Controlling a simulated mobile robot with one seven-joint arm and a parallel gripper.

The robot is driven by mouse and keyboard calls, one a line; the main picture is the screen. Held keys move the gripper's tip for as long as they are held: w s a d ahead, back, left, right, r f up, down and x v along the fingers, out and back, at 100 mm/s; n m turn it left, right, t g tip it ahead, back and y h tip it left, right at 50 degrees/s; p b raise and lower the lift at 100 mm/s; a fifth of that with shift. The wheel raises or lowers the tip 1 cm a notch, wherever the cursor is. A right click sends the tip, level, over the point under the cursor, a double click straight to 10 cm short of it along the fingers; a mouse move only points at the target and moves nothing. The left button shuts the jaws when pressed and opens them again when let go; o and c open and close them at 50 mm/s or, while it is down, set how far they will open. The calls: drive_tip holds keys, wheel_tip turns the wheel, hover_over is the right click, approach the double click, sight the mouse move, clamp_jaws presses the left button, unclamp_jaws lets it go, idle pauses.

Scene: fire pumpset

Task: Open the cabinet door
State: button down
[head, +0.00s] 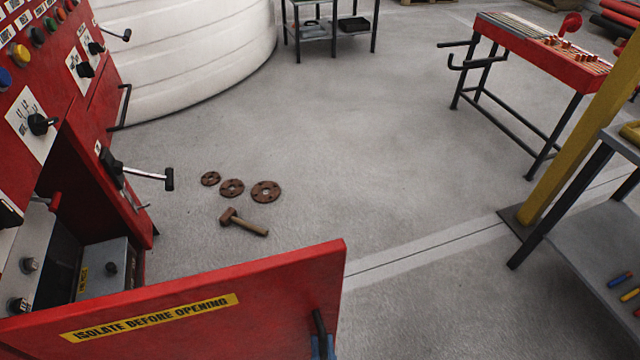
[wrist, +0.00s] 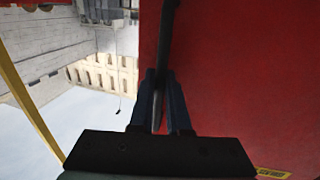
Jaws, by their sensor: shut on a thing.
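The red cabinet door (head: 200,300) stands swung open across the bottom of the head view, with a yellow "ISOLATE BEFORE OPENING" label (head: 150,318). It hinges on the red cabinet (head: 75,165) at the left, whose inside shows grey boxes with knobs. The black door handle (head: 319,325) is near the door's free edge. My gripper (head: 323,348) shows only as a blue tip at the bottom of the head view. In the wrist view, my gripper (wrist: 160,76) is shut on the black handle (wrist: 166,45), beside the red door face (wrist: 235,80).
Rusty flanges (head: 232,188) and a hammer (head: 243,222) lie on the floor beyond the door. A red bench (head: 545,48), a yellow post (head: 585,120) and a grey shelf table (head: 600,240) stand at the right. A white tank (head: 190,50) is behind. The middle floor is clear.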

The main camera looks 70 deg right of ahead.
idle(0.3)
drive_tip(key=c, duration=0.9)
unclamp_jaws()
drive_tip(key=v, duration=1.3)
